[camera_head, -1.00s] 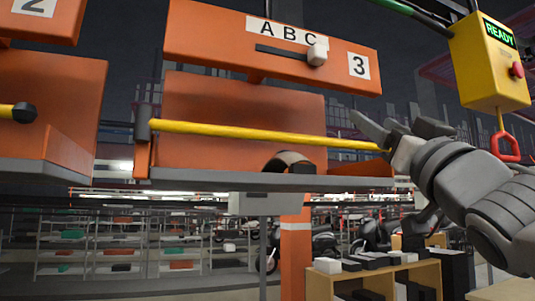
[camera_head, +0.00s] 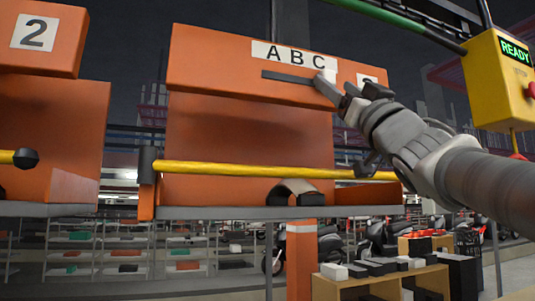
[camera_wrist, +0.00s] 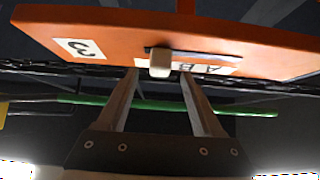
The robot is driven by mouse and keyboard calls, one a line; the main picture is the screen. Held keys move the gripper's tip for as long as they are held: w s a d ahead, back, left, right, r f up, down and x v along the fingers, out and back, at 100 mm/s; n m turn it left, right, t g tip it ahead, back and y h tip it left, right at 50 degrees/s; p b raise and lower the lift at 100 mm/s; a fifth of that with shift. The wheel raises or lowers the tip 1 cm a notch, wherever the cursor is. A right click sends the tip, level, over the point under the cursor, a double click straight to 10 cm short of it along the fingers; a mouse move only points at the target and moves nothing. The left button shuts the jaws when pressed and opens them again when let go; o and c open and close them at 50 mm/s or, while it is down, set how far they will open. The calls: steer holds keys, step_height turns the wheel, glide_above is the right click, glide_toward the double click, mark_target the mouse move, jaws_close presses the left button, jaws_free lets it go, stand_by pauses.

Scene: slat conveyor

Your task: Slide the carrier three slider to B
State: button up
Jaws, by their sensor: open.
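Carrier three is an orange panel (camera_head: 210,70) with a white A B C label (camera_head: 288,55) and a dark slot (camera_head: 285,76) below it. The white slider knob (camera_head: 328,76) is at the right end of the slot, by C, partly covered by my fingers in the head view. In the wrist view the knob (camera_wrist: 159,62) lies between the tips of my open gripper (camera_wrist: 161,74), a finger on each side, with no clear contact. My gripper (camera_head: 340,92) hides most of the 3 plate in the head view; the 3 (camera_wrist: 80,48) shows in the wrist view.
A yellow bar (camera_head: 250,170) crosses below the panel. Carrier two (camera_head: 40,40) hangs at the left with a gap between. A yellow control box (camera_head: 503,75) reading READY is at the right, near my arm. A green rail (camera_head: 385,20) runs overhead.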

mark_target(331, 81)
steer(key=shift+p+x, duration=0.5)
steer(key=shift+x, duration=1.25)
jaws_close()
